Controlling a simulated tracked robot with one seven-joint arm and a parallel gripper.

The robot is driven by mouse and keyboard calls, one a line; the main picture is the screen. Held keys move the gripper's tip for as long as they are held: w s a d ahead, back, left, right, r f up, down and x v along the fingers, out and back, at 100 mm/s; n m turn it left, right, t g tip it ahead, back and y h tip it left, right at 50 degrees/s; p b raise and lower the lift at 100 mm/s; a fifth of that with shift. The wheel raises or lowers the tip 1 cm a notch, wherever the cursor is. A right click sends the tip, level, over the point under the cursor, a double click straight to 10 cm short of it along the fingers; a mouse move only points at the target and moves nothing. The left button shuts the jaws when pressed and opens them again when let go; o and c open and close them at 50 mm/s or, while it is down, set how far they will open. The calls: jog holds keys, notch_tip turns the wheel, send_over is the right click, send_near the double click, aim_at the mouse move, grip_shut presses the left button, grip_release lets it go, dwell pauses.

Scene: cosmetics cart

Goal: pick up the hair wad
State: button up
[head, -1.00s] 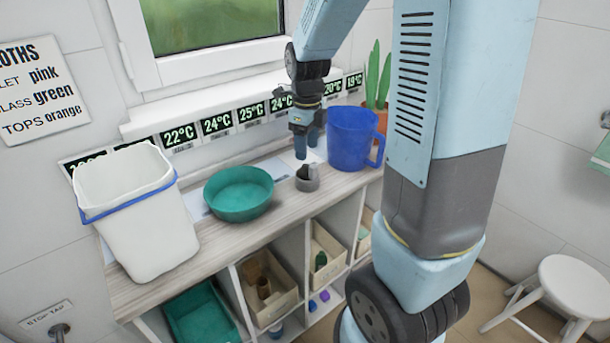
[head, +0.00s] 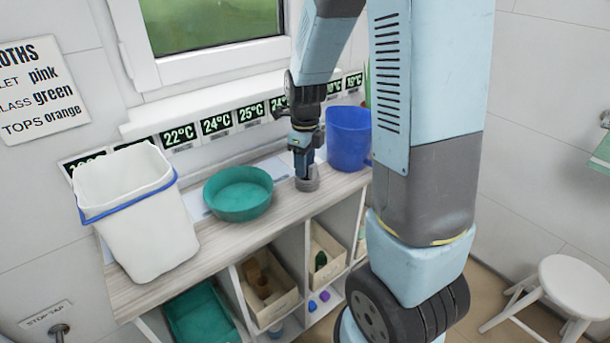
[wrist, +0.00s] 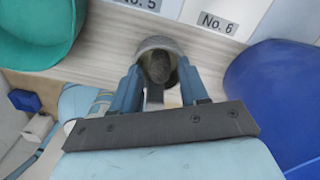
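A dark, fuzzy hair wad (wrist: 159,69) sits in a small grey round cup (head: 308,185) on the wooden counter. The cup also shows in the wrist view (wrist: 150,44), between my two blue fingers. My gripper (head: 302,175) points down at the cup, and in the wrist view my gripper (wrist: 160,78) has its fingers apart, one on each side of the wad. I cannot tell whether the fingertips are inside the cup's rim or outside it, or whether they touch it. In the head view my fingers hide the wad.
A blue jug (head: 347,136) stands close to the right of the cup. A green bowl (head: 238,194) and a white bin (head: 135,215) stand to the left. The wall with temperature signs (head: 216,124) is behind. Shelves with trays (head: 268,297) lie below the counter (head: 210,243).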

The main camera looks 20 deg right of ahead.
grip_shut()
